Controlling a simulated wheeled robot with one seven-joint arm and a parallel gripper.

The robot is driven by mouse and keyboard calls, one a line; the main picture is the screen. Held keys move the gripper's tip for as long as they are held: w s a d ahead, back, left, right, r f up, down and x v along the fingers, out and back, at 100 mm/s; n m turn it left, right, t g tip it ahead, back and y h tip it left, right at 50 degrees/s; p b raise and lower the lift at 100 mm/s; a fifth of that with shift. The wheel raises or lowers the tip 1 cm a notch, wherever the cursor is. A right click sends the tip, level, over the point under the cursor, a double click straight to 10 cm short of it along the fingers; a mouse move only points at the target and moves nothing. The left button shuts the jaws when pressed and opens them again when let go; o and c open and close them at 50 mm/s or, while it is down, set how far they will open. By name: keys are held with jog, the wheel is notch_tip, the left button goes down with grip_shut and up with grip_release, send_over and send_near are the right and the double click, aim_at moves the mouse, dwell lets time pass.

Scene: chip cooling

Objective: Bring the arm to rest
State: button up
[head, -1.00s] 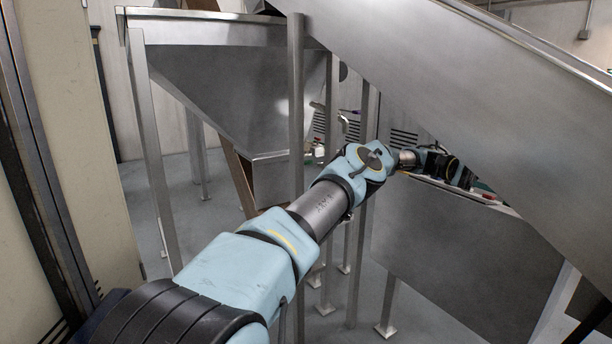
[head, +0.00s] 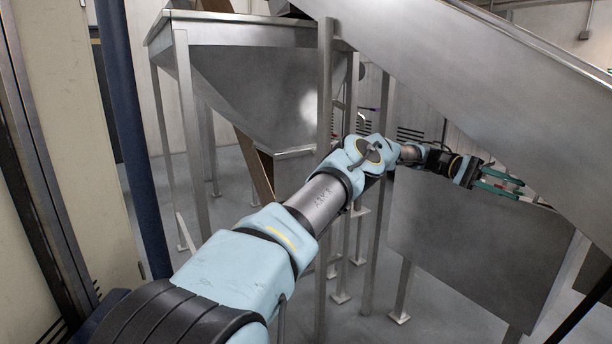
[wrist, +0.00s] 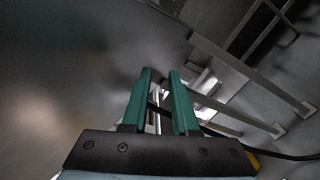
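My arm stretches from the lower left towards the right in the head view. My gripper (head: 510,186) is at its end, beside the underside of the large sloping metal chute and above a metal panel (head: 465,245). In the wrist view its two green fingers (wrist: 159,85) stand parallel with a gap between them. Nothing shows held in the gap. The gripper looks open and empty.
A steel hopper (head: 250,80) on legs stands behind my arm. A sloping metal chute (head: 470,75) crosses the upper right, close to my gripper. A dark blue post (head: 133,140) stands at the left. Metal posts (head: 326,90) rise close to my arm.

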jog(key=s+a+f+n+t+y+b, duration=0.1)
jog(key=a+f+n+t+y, duration=0.3)
jog(key=a, duration=1.1)
jog(key=a+f+t+y+b, duration=0.1)
jog(key=a+f+t+y, duration=0.2)
jog(key=a+f+t, duration=0.85)
jog(key=s+a+r+n+y, duration=0.1)
jog(key=s+a, duration=0.4)
jog(key=a, duration=0.8)
jog(key=s+a+r+y, duration=0.1)
jog(key=s+a+r, duration=0.2)
jog(key=a, duration=1)
jog(key=shift+s+a+n+t+b, duration=0.35)
jog(key=shift+s+a+n+b, duration=0.1)
jog(key=shift+s, duration=0.7)
jog(key=shift+r, duration=0.1)
